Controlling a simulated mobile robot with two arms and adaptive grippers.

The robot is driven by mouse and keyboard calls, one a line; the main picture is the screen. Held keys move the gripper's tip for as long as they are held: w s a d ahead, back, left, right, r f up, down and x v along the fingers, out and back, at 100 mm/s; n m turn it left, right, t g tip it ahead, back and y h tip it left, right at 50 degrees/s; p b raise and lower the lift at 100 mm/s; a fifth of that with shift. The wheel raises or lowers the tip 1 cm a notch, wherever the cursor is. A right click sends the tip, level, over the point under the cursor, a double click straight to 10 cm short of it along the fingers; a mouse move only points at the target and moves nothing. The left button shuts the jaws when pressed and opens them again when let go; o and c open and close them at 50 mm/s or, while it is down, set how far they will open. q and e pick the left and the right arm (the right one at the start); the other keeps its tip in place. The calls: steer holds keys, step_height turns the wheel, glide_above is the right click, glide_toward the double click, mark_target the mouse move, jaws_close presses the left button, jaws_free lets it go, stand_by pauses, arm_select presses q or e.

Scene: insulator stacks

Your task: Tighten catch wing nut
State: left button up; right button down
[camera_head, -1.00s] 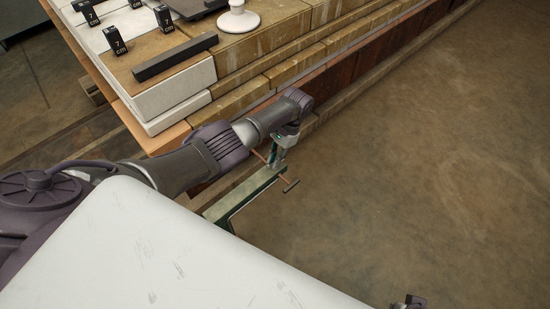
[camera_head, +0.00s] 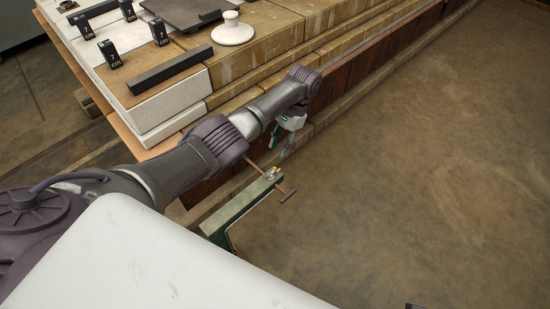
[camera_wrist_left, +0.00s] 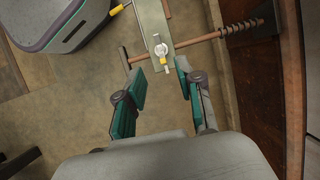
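A catch wing nut (camera_wrist_left: 161,50), small and silvery with a yellow part below it, sits on a green metal bar (camera_wrist_left: 153,20) in the left wrist view. A brown threaded rod (camera_wrist_left: 200,39) crosses the bar there. In the head view the green bar (camera_head: 240,203) sticks out from under my left arm, with a small yellowish piece (camera_head: 272,173) near its end. My left gripper (camera_head: 287,142) is beyond that end, apart from it. In the left wrist view its fingers (camera_wrist_left: 165,92) are spread and empty, with the wing nut just past the fingertips. My right gripper does not show.
The stack (camera_head: 255,55) of tan and white blocks lies behind my left arm, carrying black 7 cm markers (camera_head: 110,55), a dark bar (camera_head: 170,69) and a white knob (camera_head: 232,29). A brown side board (camera_wrist_left: 250,85) stands close right of the gripper.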

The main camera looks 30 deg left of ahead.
arm_select(q)
steer(key=shift+v, duration=1.2)
